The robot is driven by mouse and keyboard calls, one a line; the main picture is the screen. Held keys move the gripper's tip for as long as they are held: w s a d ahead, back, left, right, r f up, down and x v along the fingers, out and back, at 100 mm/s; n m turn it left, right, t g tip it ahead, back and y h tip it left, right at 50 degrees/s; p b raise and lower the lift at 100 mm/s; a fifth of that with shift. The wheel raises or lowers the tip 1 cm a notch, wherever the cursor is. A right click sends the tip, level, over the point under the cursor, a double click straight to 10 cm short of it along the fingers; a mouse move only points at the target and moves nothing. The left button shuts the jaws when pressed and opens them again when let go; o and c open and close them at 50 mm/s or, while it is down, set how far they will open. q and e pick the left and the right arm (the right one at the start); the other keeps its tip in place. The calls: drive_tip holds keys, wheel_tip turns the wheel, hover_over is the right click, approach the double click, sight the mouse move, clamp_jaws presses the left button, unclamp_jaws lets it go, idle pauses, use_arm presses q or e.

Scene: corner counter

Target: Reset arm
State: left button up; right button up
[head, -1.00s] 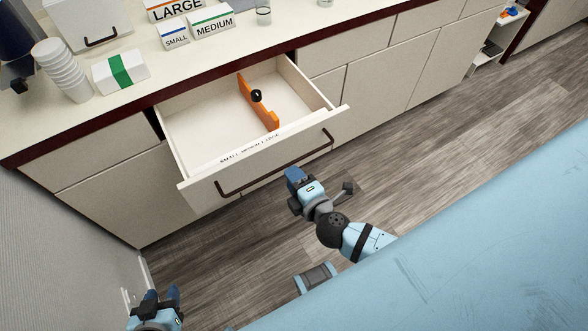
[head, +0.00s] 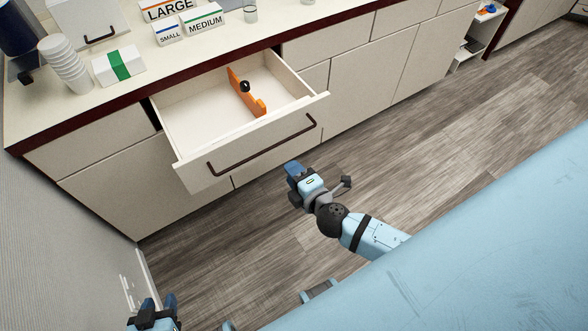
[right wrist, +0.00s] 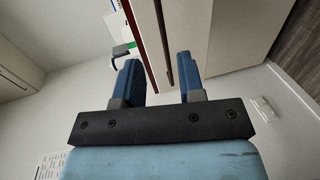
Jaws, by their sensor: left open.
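My left gripper (head: 158,303) is at the bottom left of the head view, in front of the cabinets near the wall. Its blue fingers are apart, with nothing seen between them. My right gripper (head: 294,171) is in the middle, over the floor just in front of the open drawer's front and apart from it. In the right wrist view its two blue fingers (right wrist: 162,82) stand apart with an empty gap. My right arm (head: 366,235) comes in from the lower right.
On the counter stand stacked white cups (head: 66,64), a white box with a green band (head: 118,66) and size signs (head: 205,19). The floor (head: 430,140) is clear at right.

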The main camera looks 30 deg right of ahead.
idle(0.5)
drive_tip(key=s+a+r+m+g+y+p, duration=0.1)
drive_tip(key=s+r+m+g+p, duration=0.1)
drive_tip(key=s+m+p, duration=0.3)
drive_tip(key=s+r+m+g+y+p, duration=0.1)
drive_tip(key=s+r+m+g+p, duration=0.1)
drive_tip(key=s+m+p, duration=0.4)
drive_tip(key=s+r+m, duration=0.1)
drive_tip(key=m, duration=0.3)
drive_tip(key=shift+s+a+m+g, duration=0.25)
drive_tip(key=shift+a+m+g, duration=0.15)
idle(1.8)
